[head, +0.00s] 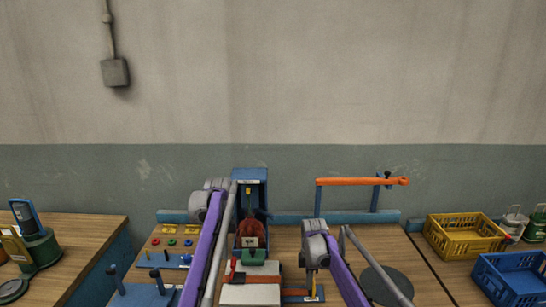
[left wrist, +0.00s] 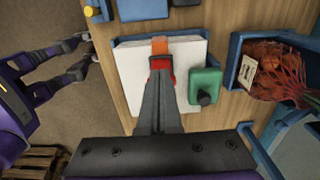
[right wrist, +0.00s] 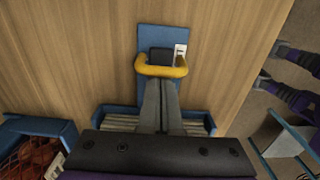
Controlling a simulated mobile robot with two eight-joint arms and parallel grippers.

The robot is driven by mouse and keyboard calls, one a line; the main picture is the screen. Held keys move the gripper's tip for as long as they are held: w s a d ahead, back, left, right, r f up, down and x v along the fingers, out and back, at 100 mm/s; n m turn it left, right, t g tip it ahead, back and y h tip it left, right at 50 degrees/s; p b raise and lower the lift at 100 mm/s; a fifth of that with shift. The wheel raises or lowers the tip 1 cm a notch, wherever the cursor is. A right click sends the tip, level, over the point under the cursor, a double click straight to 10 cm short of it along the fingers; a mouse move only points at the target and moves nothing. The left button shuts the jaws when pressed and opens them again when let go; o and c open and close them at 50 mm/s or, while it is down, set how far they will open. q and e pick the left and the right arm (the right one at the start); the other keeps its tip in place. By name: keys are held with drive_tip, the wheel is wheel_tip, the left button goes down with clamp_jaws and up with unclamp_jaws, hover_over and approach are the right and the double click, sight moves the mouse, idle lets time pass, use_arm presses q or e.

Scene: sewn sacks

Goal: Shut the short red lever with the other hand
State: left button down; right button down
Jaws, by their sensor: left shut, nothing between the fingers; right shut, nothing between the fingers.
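The short red lever (left wrist: 161,64) sits at the end of an orange strap (left wrist: 160,46) across a white block (left wrist: 192,50); it also shows in the head view (head: 238,277). My left gripper (left wrist: 160,76) is shut and empty, its tips right at the lever. I cannot tell whether they touch it, and they hide part of it. My right gripper (right wrist: 160,82) is shut and empty, its tips at a yellow U-shaped handle (right wrist: 161,71) on a blue plate (right wrist: 160,36). Touching there cannot be told either.
A green block (left wrist: 204,86) with a black knob stands beside the lever. A red net sack (left wrist: 275,72) is in a blue box behind. An orange bar (head: 355,182) crosses the table's back. Yellow (head: 463,238) and blue (head: 508,280) crates stand right.

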use_arm(q)
drive_tip(key=shift+f, duration=1.5)
use_arm(e)
drive_tip(key=shift+d, duration=0.1)
use_arm(q)
drive_tip(key=shift+d, duration=0.15)
drive_tip(key=shift+d+f, duration=0.1)
drive_tip(key=shift+d, duration=1.65)
drive_tip(key=shift+d+f, duration=0.7)
drive_tip(key=shift+d, duration=0.05)
drive_tip(key=shift+f, duration=0.15)
drive_tip(key=shift+d+f, duration=0.3)
drive_tip(key=shift+f, duration=0.35)
use_arm(e)
drive_tip(key=c, duration=0.8)
unclamp_jaws()
